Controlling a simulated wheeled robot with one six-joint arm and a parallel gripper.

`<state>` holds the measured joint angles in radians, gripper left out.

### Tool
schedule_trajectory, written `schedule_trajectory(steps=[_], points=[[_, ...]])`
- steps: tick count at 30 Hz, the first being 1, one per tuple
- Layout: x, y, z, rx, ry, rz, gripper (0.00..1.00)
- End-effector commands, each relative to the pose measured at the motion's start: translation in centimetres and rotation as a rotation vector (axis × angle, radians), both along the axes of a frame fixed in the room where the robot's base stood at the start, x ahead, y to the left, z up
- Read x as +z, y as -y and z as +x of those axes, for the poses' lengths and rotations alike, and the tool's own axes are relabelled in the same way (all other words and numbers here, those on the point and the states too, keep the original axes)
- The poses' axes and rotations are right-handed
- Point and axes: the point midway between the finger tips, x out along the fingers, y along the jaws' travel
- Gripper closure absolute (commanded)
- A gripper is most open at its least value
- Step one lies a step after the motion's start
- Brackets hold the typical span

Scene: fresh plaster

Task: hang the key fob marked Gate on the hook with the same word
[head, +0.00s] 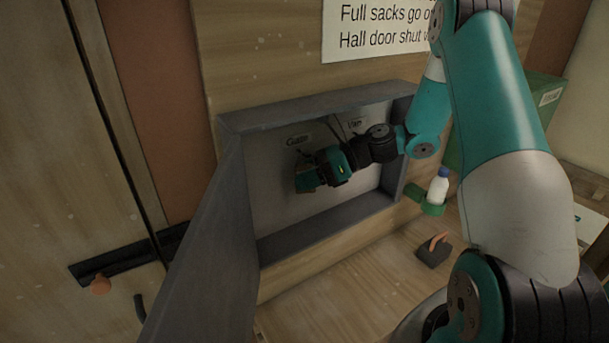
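A shallow grey key cabinet (315,247) hangs open on the wooden wall, its door (205,245) swung out toward me on the left. On its back panel are a left label (297,141), whose small slanted word looks like Gate, and a right label (355,123) that I cannot read surely. My gripper (306,178) is inside the cabinet, pointing left, just below the left label. Its fingertips are small and dark here, so I cannot tell whether they hold a fob. The hook under the left label is mostly hidden or too small to make out.
A dark block with an orange piece (434,250) lies on the wooden surface below.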

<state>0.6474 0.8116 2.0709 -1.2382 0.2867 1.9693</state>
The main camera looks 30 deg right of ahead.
Motion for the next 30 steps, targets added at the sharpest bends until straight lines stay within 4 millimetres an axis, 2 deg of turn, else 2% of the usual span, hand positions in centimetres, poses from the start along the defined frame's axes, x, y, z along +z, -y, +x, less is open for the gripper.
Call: schedule_trajectory(steps=[10,14,18,24,30], points=[[0.0,0.2,0.1,-0.006,0.004,-0.002,0.45],[0.4,1.1,-0.2,-0.008,0.005,-0.004,0.45],[1.3,3.2,-1.4,-0.009,0.003,-0.002,0.45],[1.1,7.8,-3.6,-0.009,0.002,-0.001,0.45],[1.1,11.4,-5.3,-0.006,0.002,-0.001,0.45]])
